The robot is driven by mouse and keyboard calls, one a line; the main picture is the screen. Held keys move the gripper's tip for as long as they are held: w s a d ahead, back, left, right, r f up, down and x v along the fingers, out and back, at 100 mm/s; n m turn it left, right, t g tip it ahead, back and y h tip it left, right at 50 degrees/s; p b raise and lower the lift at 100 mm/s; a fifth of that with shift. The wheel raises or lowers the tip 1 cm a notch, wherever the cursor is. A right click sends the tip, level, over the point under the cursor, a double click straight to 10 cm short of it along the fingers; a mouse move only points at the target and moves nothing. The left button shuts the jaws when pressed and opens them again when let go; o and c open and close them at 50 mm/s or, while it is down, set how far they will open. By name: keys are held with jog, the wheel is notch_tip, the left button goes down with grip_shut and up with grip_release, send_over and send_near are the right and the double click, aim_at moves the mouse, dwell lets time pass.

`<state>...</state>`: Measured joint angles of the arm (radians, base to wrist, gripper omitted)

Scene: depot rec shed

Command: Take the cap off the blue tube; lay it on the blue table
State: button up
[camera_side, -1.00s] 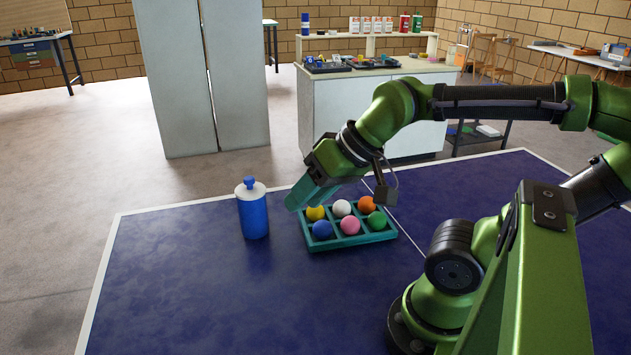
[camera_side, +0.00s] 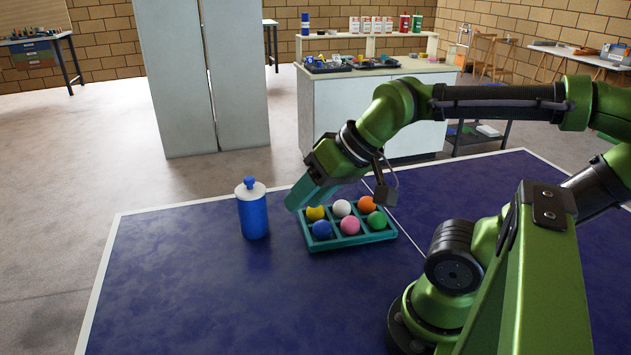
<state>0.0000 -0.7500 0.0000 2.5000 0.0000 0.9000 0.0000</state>
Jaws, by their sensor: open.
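A blue tube (camera_side: 253,217) stands upright on the blue table (camera_side: 190,290), near its far left edge. A white cap (camera_side: 250,191) with a blue knob (camera_side: 250,182) sits on top of the tube. My gripper (camera_side: 296,204) has teal fingers and hangs to the right of the tube, at about the height of its cap. It is open and apart from the tube. The gap between the fingers is hard to see from this side.
A teal tray (camera_side: 322,244) with several coloured balls in its compartments sits on the table just right of the tube, beneath and beside my gripper. The table's front left is clear. A grey cabinet (camera_side: 205,80) and a white workbench (camera_side: 345,110) stand beyond the table.

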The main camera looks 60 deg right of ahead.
jog(key=o, duration=1.1)
